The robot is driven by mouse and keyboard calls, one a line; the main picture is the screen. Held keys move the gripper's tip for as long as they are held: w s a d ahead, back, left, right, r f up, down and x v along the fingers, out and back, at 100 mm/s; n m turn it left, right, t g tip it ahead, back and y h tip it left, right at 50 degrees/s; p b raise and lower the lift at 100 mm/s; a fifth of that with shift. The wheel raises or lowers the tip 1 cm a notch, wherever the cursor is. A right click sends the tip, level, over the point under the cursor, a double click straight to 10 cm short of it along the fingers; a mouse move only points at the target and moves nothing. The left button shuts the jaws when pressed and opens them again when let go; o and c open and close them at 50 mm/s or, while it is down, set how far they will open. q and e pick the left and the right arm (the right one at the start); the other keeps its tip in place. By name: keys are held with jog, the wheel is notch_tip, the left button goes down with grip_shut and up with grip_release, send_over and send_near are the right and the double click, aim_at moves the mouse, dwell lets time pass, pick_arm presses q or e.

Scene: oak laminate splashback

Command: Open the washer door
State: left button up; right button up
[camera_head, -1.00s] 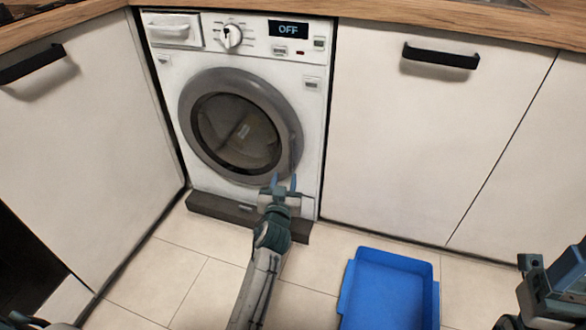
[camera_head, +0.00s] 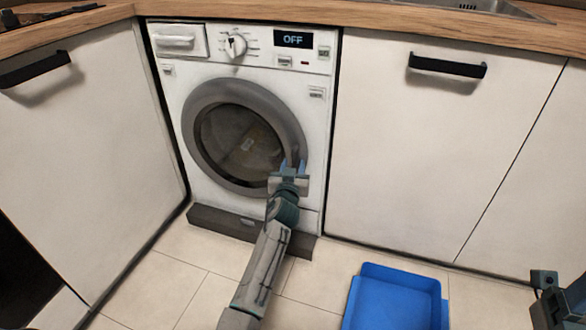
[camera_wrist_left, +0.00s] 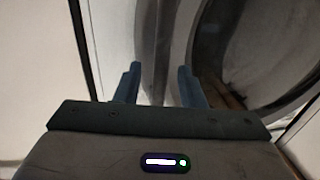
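The white washer (camera_head: 322,150) stands under the counter. Its round door has a grey rim (camera_head: 205,160) and dark glass (camera_head: 235,140), and looks shut in the head view. My left gripper (camera_head: 292,165) is at the lower right part of the rim. Its two blue fingers are apart with nothing clearly held. In the left wrist view the open fingers (camera_wrist_left: 159,72) point at a grey band of the door rim (camera_wrist_left: 160,35); I cannot tell whether they touch it. My right arm (camera_head: 555,300) shows only partly at the right edge; its finger state is unclear.
A blue bin (camera_head: 395,300) stands on the tiled floor to the right of my left arm. White cabinets with black handles flank the washer, one on the left (camera_head: 90,150) and one on the right (camera_head: 430,160). A wooden counter (camera_head: 380,30) runs above.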

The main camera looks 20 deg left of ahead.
pick_arm(q)
jog(key=shift+c, duration=0.5)
grip_shut()
jog(key=shift+s+p, duration=0.25)
jog(key=shift+p, duration=0.15)
